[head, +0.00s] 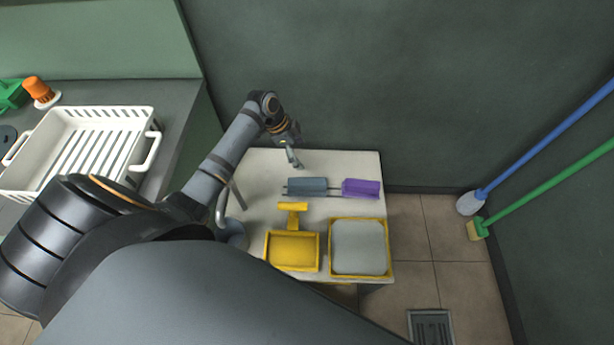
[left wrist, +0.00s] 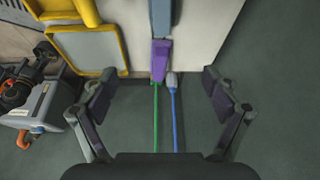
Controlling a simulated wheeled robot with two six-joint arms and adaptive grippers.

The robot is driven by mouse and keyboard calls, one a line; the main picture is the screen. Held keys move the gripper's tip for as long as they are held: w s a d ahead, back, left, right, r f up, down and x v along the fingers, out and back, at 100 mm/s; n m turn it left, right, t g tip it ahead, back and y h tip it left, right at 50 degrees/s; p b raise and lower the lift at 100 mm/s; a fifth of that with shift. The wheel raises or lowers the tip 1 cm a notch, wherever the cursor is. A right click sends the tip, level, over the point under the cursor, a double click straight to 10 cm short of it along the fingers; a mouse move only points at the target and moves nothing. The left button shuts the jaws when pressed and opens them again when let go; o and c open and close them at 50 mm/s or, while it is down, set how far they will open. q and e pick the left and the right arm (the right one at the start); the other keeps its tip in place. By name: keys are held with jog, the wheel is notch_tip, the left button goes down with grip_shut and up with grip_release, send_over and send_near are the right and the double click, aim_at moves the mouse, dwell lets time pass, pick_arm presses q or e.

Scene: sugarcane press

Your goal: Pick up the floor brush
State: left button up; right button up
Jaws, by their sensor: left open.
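A long green-handled brush (head: 542,190) with a yellowish head leans at the right wall, its head on the tiled floor. Its green handle (left wrist: 155,120) also shows in the left wrist view. Beside it stands a blue-handled tool (head: 550,137) with a pale, rounded head; its blue handle (left wrist: 175,122) runs next to the green one. My left gripper (head: 291,155) is above the back of the white table, well left of both tools. In the left wrist view my left gripper (left wrist: 160,88) has its fingers wide apart and nothing held. My right gripper is not in view.
The white table (head: 345,165) bears a grey-blue block (head: 307,187), a purple block (head: 361,188), a yellow scoop (head: 292,251) and a yellow-rimmed tray (head: 361,247). A white slatted basket (head: 95,140) sits on the left counter. Tiled floor lies clear between table and tools, with a drain (head: 431,327).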

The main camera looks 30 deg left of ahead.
pick_arm(q)
jog(key=b, duration=1.2)
send_over(307, 181)
jog(key=s+a, duration=0.1)
jog(key=a, duration=0.1)
notch_tip(307, 181, down, 13)
jog(key=shift+a+f, duration=0.1)
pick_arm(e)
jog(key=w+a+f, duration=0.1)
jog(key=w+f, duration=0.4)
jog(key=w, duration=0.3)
pick_arm(q)
jog(key=shift+f, duration=0.1)
jog(key=b+x, duration=0.1)
jog(key=x, duration=0.4)
jog(key=shift+s, duration=0.1)
jog(key=x, duration=0.1)
jog(key=b+x, duration=0.1)
jog(key=x, duration=0.1)
jog(key=s+b+x, duration=0.1)
jog(key=shift+w+a+f, duration=0.1)
jog(key=shift+w+f, duration=0.2)
jog(key=shift+f, duration=0.45)
jog(key=c, duration=1.4)
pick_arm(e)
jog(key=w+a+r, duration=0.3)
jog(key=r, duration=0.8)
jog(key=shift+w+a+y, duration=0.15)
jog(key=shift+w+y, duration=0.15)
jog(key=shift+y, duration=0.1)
